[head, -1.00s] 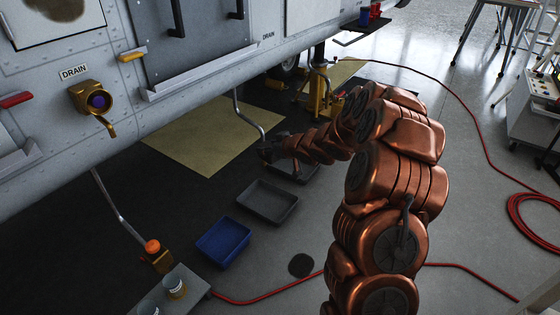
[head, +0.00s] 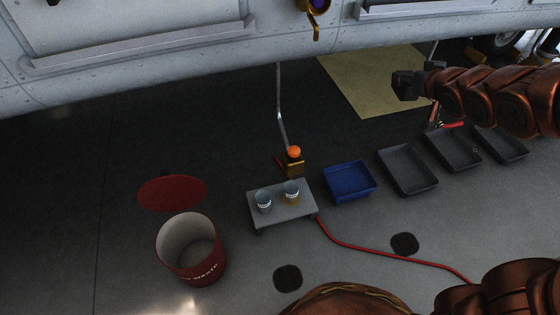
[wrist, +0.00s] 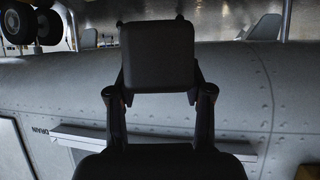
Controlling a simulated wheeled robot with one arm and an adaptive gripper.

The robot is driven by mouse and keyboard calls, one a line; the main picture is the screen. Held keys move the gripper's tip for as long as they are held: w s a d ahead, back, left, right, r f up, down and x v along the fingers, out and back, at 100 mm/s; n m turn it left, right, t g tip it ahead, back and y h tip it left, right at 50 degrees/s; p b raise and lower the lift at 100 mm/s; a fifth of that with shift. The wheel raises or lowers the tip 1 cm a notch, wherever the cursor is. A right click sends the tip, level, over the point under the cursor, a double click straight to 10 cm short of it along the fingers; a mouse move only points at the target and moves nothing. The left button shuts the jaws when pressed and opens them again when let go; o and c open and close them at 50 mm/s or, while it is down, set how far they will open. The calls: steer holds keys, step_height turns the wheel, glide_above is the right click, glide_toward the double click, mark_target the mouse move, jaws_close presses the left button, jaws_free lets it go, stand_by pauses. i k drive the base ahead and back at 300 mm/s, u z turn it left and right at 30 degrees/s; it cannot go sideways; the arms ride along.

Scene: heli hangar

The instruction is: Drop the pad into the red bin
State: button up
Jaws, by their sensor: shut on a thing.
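The red bin (head: 204,273) stands on the floor at the lower left of the head view, with white lettering on its front. It is open at the top and its pale inside looks empty. Its red round lid (head: 172,192) is just behind it. My gripper (head: 405,86) is at the upper right of the head view, raised and well to the right of the bin. In the wrist view it is shut on a dark, squarish pad (wrist: 158,57), held between the two fingers. In the head view the pad is hard to tell from the dark gripper.
A small grey table (head: 279,208) with two cups stands right of the bin. A blue tray (head: 349,195) and several grey trays line up further right. A red hose (head: 350,245) crosses the floor. The aircraft's hull (head: 130,55) overhangs the back.

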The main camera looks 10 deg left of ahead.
mark_target(202, 258)
steer(key=u, duration=3.95)
steer(key=k, duration=2.05)
steer(key=z, duration=1)
steer(key=i, duration=1.65)
